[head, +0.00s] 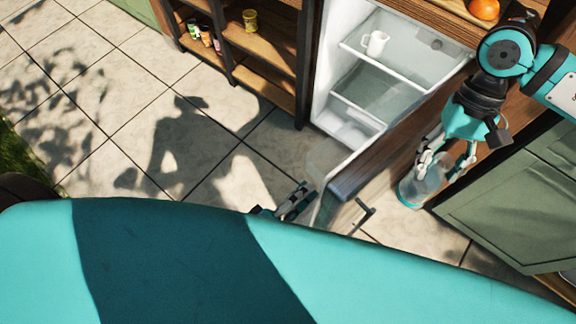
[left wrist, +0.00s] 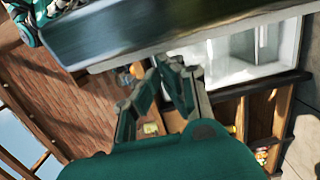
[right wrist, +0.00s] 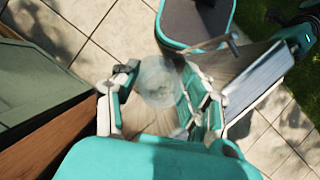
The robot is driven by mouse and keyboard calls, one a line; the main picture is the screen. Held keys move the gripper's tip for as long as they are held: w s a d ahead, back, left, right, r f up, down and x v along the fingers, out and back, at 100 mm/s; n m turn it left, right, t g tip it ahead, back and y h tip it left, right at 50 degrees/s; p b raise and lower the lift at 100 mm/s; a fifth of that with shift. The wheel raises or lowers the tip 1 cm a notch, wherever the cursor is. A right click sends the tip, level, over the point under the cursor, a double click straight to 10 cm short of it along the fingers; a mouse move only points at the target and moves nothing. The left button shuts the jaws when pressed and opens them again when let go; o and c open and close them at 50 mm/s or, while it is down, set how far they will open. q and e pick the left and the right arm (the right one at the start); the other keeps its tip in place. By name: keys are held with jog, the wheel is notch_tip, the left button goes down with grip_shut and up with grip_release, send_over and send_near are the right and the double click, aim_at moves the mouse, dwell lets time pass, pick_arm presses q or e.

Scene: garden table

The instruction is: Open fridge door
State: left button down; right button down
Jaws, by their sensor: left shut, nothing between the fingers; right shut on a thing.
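The fridge (head: 335,75) stands open, showing white shelves. Its door (head: 385,140) is swung well out, with the bar handle (head: 362,215) on its wooden outer face. My left gripper (head: 298,200) is shut and empty beside the door's free edge, on the inner side; touching or apart is unclear. In the left wrist view its fingers (left wrist: 165,85) are below the dark door edge (left wrist: 150,35), near the fridge interior (left wrist: 245,50). The container also shows in the right wrist view (right wrist: 157,82).
A white mug (head: 375,43) stands on the upper fridge shelf. A wooden shelf unit (head: 262,75) with small cans is left of the fridge. A green cabinet (head: 510,205) is at right. The tiled floor (head: 150,120) at left is clear.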

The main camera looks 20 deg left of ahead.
pick_arm(q)
jog(key=shift+s+d, duration=0.3)
jog(key=shift+d, duration=0.1)
jog(key=v, duration=1.2)
jog(key=shift+s, duration=0.1)
